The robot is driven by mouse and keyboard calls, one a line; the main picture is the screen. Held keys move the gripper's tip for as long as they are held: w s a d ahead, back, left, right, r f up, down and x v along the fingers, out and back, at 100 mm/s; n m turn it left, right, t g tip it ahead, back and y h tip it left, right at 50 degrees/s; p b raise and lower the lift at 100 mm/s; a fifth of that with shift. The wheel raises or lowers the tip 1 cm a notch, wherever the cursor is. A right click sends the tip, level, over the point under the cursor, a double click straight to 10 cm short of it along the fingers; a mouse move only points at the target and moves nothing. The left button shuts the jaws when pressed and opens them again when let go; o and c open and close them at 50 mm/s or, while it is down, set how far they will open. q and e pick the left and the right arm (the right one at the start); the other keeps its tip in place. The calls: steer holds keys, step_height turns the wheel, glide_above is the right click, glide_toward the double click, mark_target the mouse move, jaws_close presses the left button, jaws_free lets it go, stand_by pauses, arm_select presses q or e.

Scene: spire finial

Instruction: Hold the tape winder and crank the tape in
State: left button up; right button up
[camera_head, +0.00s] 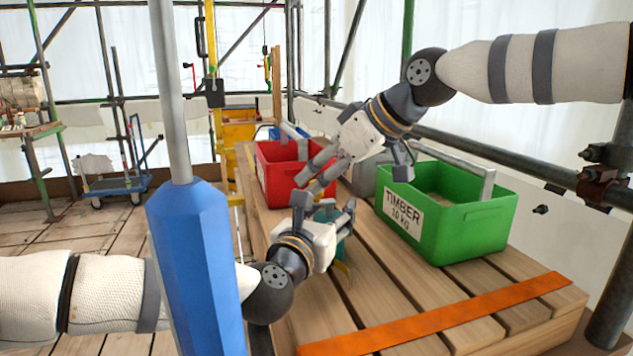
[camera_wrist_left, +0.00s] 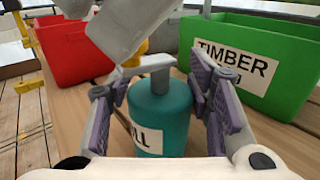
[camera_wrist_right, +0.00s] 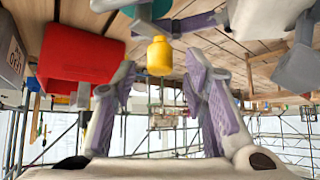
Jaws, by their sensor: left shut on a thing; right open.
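The tape winder (camera_wrist_left: 162,115) is a teal cylinder with a white label and a grey crank arm (camera_wrist_left: 150,64) on top. It stands upright between the fingers of my left gripper (camera_wrist_left: 160,100), which is shut on its sides. In the head view the winder (camera_head: 342,243) is mostly hidden behind my left gripper (camera_head: 328,212). A yellow crank knob (camera_wrist_right: 160,57) shows in the right wrist view. My right gripper (camera_wrist_right: 160,75) is open, its fingertips on either side of the knob with visible gaps. In the head view my right gripper (camera_head: 310,180) is just above the winder.
A green crate (camera_head: 455,230) labelled TIMBER stands right of the winder, and a red crate (camera_head: 275,170) behind it. An orange strip (camera_head: 440,315) crosses the plank tabletop in front. A blue post (camera_head: 197,270) blocks part of the head view.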

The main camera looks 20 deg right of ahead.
steer(key=shift+x, duration=1.1)
jaws_close()
steer(key=m+h, duration=0.1)
steer(key=m+t+h, duration=0.1)
steer(key=m, duration=0.1)
steer(key=shift+w+h, duration=0.2)
steer(key=shift+h, duration=0.1)
steer(key=shift+w+d+m+t+h, duration=0.2)
steer(key=shift+m+t+h, duration=0.2)
steer(key=shift+m, duration=0.5)
jaws_free()
